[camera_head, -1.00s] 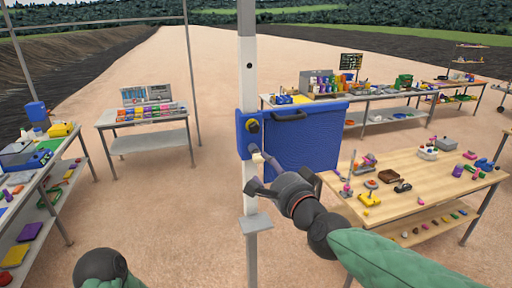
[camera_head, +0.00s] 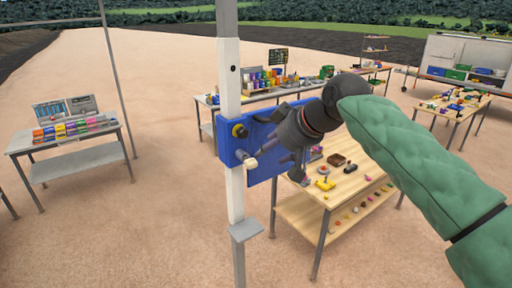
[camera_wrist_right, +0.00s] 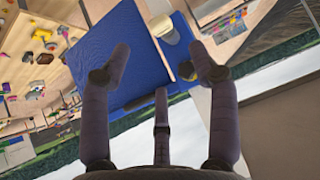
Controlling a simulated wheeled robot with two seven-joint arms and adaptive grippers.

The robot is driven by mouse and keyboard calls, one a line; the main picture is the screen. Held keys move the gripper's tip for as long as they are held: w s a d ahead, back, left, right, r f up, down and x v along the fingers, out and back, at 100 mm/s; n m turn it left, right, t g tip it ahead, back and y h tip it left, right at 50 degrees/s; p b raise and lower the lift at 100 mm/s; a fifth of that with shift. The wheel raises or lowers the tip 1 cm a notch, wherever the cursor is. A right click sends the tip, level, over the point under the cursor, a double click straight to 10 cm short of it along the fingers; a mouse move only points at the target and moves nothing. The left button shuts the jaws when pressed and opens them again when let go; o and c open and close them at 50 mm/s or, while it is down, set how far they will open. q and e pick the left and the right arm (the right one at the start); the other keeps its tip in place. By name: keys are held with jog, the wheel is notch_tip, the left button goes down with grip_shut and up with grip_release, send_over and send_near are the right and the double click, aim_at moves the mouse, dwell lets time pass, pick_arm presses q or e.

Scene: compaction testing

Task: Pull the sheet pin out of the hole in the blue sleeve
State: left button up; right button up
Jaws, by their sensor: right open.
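The blue sleeve (camera_head: 226,148) sits around a white post, with a blue panel on its right side. A pale peg (camera_head: 248,161) sticks out of the sleeve's lower front, and a dark knob with a yellow base (camera_head: 239,131) sits above it. I take the pale peg for the sheet pin; its hole is hidden. My right gripper (camera_head: 273,138) is in front of the panel, right of both. In the right wrist view the open fingers (camera_wrist_right: 160,55) point toward the peg (camera_wrist_right: 163,28) and knob (camera_wrist_right: 187,70), with nothing between them. My left gripper is out of view.
A black handle (camera_wrist_right: 140,100) is on the panel. A wooden table (camera_head: 340,190) with small parts stands behind right, partly hidden by my right arm. A grey bracket (camera_head: 245,230) is lower on the post.

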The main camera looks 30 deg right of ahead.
aim_at(254, 165)
jog(key=p+x, duration=0.1)
jog(key=x, duration=0.9)
jog(key=shift+w+f, duration=0.15)
jog(key=shift+f, duration=0.1)
jog(key=c, duration=1.1)
jog(key=shift+o, duration=0.2)
jog(key=shift+a+f, duration=0.1)
jog(key=shift+f, duration=0.15)
